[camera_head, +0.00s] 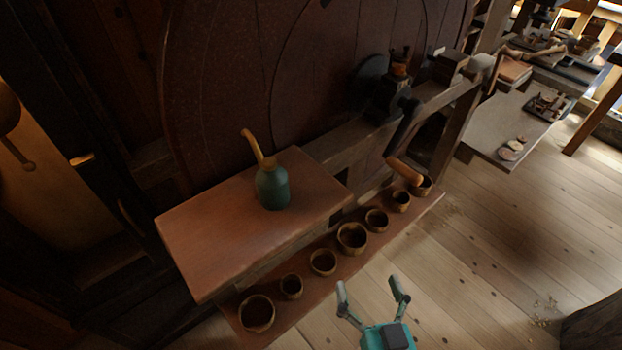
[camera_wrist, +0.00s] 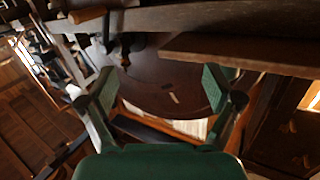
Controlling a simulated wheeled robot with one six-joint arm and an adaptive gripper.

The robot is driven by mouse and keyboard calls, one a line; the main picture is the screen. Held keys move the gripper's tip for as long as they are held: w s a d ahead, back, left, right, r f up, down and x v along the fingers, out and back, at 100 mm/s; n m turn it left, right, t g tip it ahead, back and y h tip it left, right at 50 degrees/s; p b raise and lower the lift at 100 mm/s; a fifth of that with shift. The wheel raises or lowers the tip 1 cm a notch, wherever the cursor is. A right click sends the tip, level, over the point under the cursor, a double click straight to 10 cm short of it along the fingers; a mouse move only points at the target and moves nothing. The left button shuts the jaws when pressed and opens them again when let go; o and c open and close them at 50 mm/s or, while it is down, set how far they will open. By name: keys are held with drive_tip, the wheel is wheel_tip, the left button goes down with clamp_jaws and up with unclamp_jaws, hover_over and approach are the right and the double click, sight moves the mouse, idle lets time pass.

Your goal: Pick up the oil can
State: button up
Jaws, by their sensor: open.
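The oil can (camera_head: 272,186) has a dark green body and a curved yellowish spout that leans up to the left. It stands upright on a reddish-brown wooden shelf (camera_head: 215,239) in the head view. My gripper (camera_head: 373,288) is at the bottom of the head view, to the right of and below the can and well apart from it. Its fingers are spread with nothing between them. The wrist view also shows the open gripper (camera_wrist: 163,92). I cannot make out the can in the wrist view.
A lower ledge in front of the shelf holds a row of several round wooden cups (camera_head: 352,238). A crank with a wooden handle (camera_head: 404,171) juts out right of the shelf. A grey side table (camera_head: 495,135) stands farther right. Plank floor (camera_head: 480,240) lies open at right.

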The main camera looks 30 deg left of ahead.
sight(279, 186)
drive_tip(key=a+r+n+g+y, duration=0.1)
drive_tip(key=a+r, duration=0.2)
drive_tip(key=a, duration=0.3)
drive_tip(key=w+a+r+n+g+y, duration=0.1)
drive_tip(key=a+r+n+y, duration=0.1)
drive_tip(key=a+r, duration=0.2)
drive_tip(key=w+a+r+n+g+y, duration=0.1)
drive_tip(key=a+r, duration=0.3)
drive_tip(key=a, duration=0.4)
drive_tip(key=shift+r+n+g+y, duration=0.2)
drive_tip(key=shift+n+g+y, duration=0.3)
drive_tip(key=shift+n+g, duration=0.15)
drive_tip(key=shift+w+d+f+x, duration=0.1)
drive_tip(key=shift+w+x, duration=0.1)
drive_tip(key=shift+x, duration=1.3)
drive_tip(key=shift+w+d+f+x, duration=0.1)
drive_tip(key=shift+w+x, duration=0.05)
drive_tip(key=shift+x, duration=1.4)
drive_tip(key=c, duration=1.4)
drive_tip(key=shift+o, duration=0.2)
drive_tip(key=shift+d+r, duration=0.15)
drive_tip(key=shift+r, duration=0.05)
drive_tip(key=shift+s+d+r, duration=0.1)
drive_tip(key=shift+d+r, duration=0.15)
